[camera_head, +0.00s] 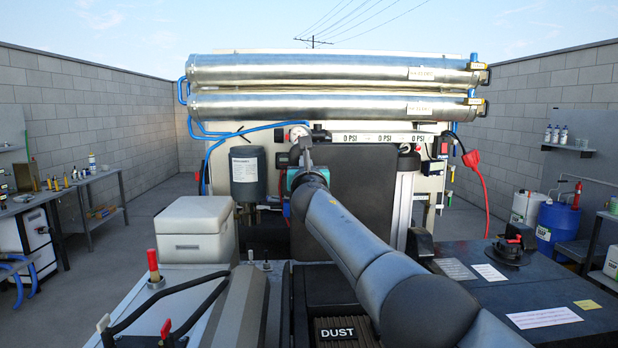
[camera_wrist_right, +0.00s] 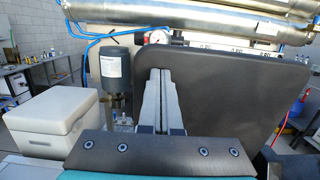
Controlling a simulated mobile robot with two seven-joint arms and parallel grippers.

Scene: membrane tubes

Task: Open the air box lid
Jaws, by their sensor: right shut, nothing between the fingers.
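The air box lid looks like the dark grey panel (camera_head: 362,205) that stands raised, near upright, in the middle of the head view. It also fills the middle of the right wrist view (camera_wrist_right: 215,95). Below it, the open air box shows a pleated insert with a "DUST" label (camera_head: 337,333). My right gripper (camera_head: 302,138) is up by the lid's upper left side. In the right wrist view its fingers (camera_wrist_right: 160,73) are together and empty, in front of the lid's left part. I cannot tell whether they touch it. My left gripper is not in view.
A white-grey box (camera_head: 196,232) stands left of the lid. A dark canister (camera_head: 248,175) hangs behind, under two silver tubes (camera_head: 330,72). A dark worktop with papers (camera_head: 543,317) lies at the right. Red-handled parts and a black cable (camera_head: 150,300) are at the front left.

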